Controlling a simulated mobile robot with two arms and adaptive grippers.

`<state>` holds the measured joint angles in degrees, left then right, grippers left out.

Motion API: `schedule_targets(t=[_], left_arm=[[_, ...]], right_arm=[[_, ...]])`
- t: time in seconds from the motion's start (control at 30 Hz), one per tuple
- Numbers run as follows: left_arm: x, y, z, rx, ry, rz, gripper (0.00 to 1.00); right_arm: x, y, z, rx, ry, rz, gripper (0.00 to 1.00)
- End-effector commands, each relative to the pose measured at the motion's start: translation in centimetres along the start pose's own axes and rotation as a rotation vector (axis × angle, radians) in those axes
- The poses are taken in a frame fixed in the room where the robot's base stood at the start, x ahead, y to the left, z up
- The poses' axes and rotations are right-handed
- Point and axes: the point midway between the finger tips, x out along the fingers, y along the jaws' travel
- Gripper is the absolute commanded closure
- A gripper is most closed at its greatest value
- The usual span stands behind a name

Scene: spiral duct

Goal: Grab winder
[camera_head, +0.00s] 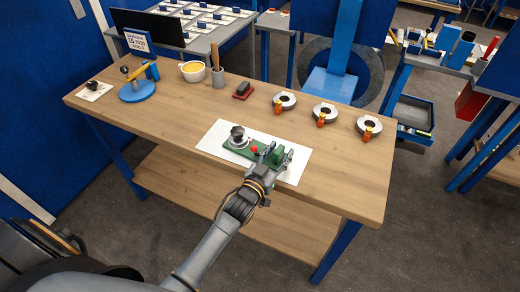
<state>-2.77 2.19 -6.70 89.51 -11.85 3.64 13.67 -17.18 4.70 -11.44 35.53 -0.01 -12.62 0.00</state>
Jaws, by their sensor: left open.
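The winder (236,143) is a small green-based device with a dark knob on a pale round part and a red knob beside it. It stands on a white sheet (213,141) near the middle of the wooden table. My left gripper (277,155) is open at the right end of the winder, over the white sheet. Its fingers are close to the winder's green part, and I cannot tell whether they touch it. My left arm hides part of the sheet's front edge. My right gripper is not in view.
The wooden table (130,118) also holds a blue-based yellow tool (137,90), a yellow-filled bowl (193,72), a pot (218,78), a dark red block (242,90) and grey rings (285,101) along the back right. The front left tabletop is clear.

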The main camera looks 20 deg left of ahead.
Motion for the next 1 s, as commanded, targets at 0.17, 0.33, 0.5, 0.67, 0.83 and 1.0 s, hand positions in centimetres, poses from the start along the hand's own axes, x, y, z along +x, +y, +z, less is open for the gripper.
schedule_targets(t=[0.17,0.33,0.5,0.67,0.83,1.0], left_arm=[[0.0,0.0,0.1,0.000,0.000,0.000,0.59],[-0.1,0.0,0.1,0.000,0.000,0.000,0.93],[-0.1,0.0,0.1,0.000,-0.001,0.000,1.00],[0.0,0.0,-0.2,0.002,0.005,0.001,1.00],[0.0,0.0,-0.3,0.001,0.005,0.000,1.00],[0.0,0.0,-1.6,0.002,0.007,0.000,1.00]], right_arm=[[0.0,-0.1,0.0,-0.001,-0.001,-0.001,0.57],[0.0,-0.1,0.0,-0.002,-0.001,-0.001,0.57],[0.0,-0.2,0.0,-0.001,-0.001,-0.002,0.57],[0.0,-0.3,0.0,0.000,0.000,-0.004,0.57],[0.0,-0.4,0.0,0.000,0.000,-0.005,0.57],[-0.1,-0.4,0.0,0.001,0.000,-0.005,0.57]])
